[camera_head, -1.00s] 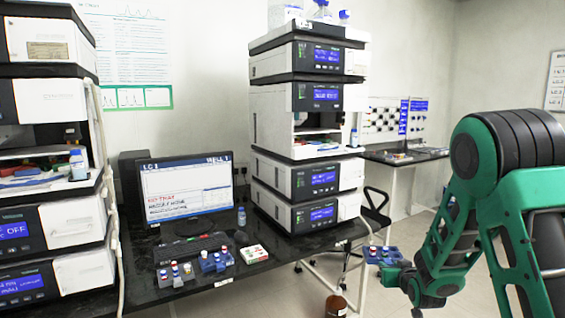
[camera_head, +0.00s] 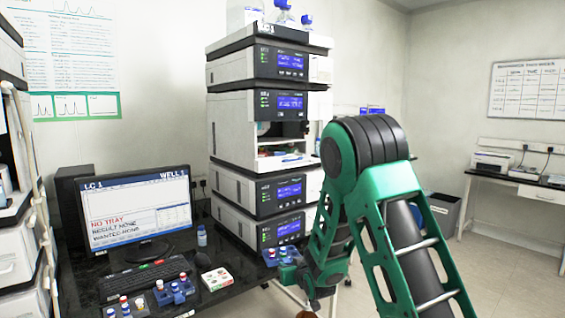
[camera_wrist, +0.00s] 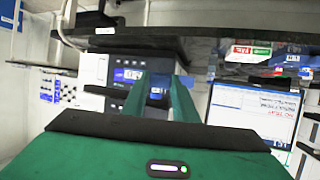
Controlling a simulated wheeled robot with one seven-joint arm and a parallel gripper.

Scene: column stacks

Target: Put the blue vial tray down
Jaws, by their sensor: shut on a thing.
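The held blue vial tray (camera_head: 271,261) shows in the head view with capped vials in it, right of the desk and in front of the instrument stack. My gripper (camera_head: 290,272) is shut on it; my arm hides part of the tray and the fingers. In the wrist view, which is upside down, my green gripper fingers (camera_wrist: 165,98) are at the middle, and a small patch of blue shows between them. A second blue vial tray (camera_head: 174,294) stands on the desk, near a grey tray (camera_head: 139,308) with capped vials.
The black desk (camera_head: 215,300) carries a monitor (camera_head: 138,212), a keyboard (camera_head: 145,280), a mouse (camera_head: 203,260), a white-and-red box (camera_head: 217,279) and a small bottle (camera_head: 202,236). The instrument stack (camera_head: 262,190) has an open bay (camera_head: 283,147). A side table (camera_head: 520,188) stands far right.

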